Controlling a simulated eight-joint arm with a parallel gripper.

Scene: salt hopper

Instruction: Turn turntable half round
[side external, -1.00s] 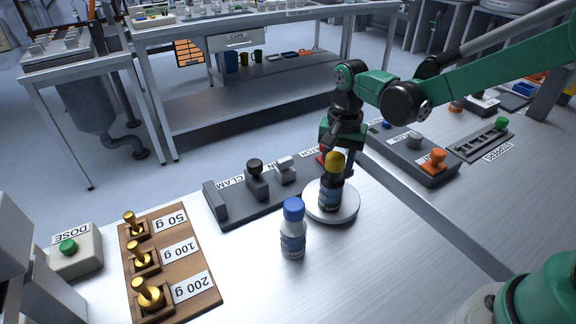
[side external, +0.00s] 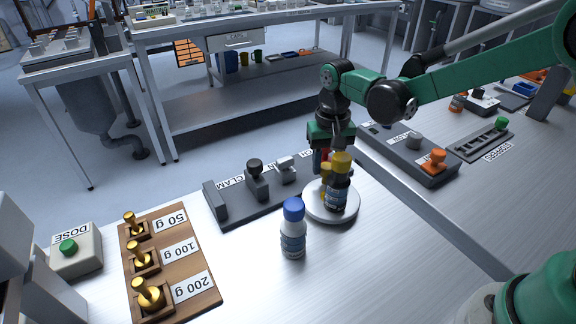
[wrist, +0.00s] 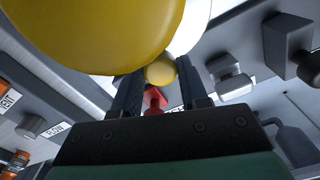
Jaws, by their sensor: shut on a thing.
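The turntable (side external: 316,211) is a round white disc on the bench. In the wrist view the knob (wrist: 161,69) sits between my two fingers. The knob's foot is hidden.
The grey clamp panel (side external: 240,206) lies to the left, with a red part (wrist: 155,98) near my fingers. The grey control panel (side external: 400,150) is to the right.

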